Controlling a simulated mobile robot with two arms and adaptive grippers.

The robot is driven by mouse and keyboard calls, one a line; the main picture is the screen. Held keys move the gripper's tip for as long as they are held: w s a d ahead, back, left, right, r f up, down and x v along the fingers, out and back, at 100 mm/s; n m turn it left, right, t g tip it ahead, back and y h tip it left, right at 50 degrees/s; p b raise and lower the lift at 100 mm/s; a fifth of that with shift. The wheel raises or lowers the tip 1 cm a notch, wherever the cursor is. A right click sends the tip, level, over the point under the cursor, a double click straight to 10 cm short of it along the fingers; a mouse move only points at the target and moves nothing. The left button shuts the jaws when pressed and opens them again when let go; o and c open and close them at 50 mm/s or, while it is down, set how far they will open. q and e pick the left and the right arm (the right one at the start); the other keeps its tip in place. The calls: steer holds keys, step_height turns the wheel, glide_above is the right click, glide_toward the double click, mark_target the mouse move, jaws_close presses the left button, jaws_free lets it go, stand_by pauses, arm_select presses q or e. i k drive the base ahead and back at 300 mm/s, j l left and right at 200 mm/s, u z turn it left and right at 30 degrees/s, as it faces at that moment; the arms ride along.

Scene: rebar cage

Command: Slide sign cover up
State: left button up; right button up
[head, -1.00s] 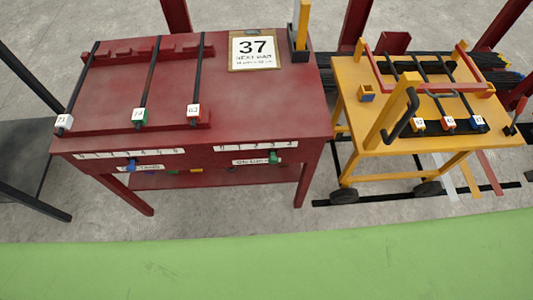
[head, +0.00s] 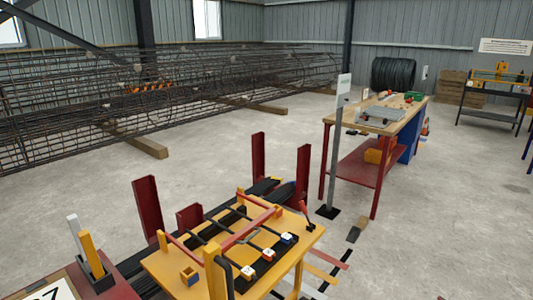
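A narrow grey sign post (head: 333,150) stands upright on a dark floor plate, just left of the wooden workbench. A pale plate with small dark marking (head: 343,88) is at its top; I cannot tell whether this plate is a cover or the sign itself. A white card with large black print (head: 52,291) lies on the red table, cut off by the lower left edge of the head view. Neither gripper shows in the head view.
A yellow cart (head: 165,273) with dark bars and numbered blocks stands in front, with red uprights (head: 148,205) behind it. A workbench (head: 408,104) stands beyond. A long rebar cage (head: 70,105) lies at the back left. The concrete floor (head: 450,215) at right is clear.

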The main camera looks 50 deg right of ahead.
mark_target(344, 99)
steer(key=z, duration=2.2)
steer(key=i+l+z, duration=0.3)
steer(key=i, duration=0.35)
steer(key=i+l+z, duration=0.15)
steer(key=i, duration=0.75)
steer(key=i+l+z, duration=0.15)
steer(key=i, duration=0.75)
steer(key=i+j+u, duration=0.1)
steer(key=i+u, duration=0.3)
steer(key=i, duration=0.15)
steer(key=i+u, duration=0.4)
steer(key=i, duration=0.2)
steer(key=i+l+u, duration=0.25)
steer(key=i+u, duration=0.5)
steer(key=i, duration=0.4)
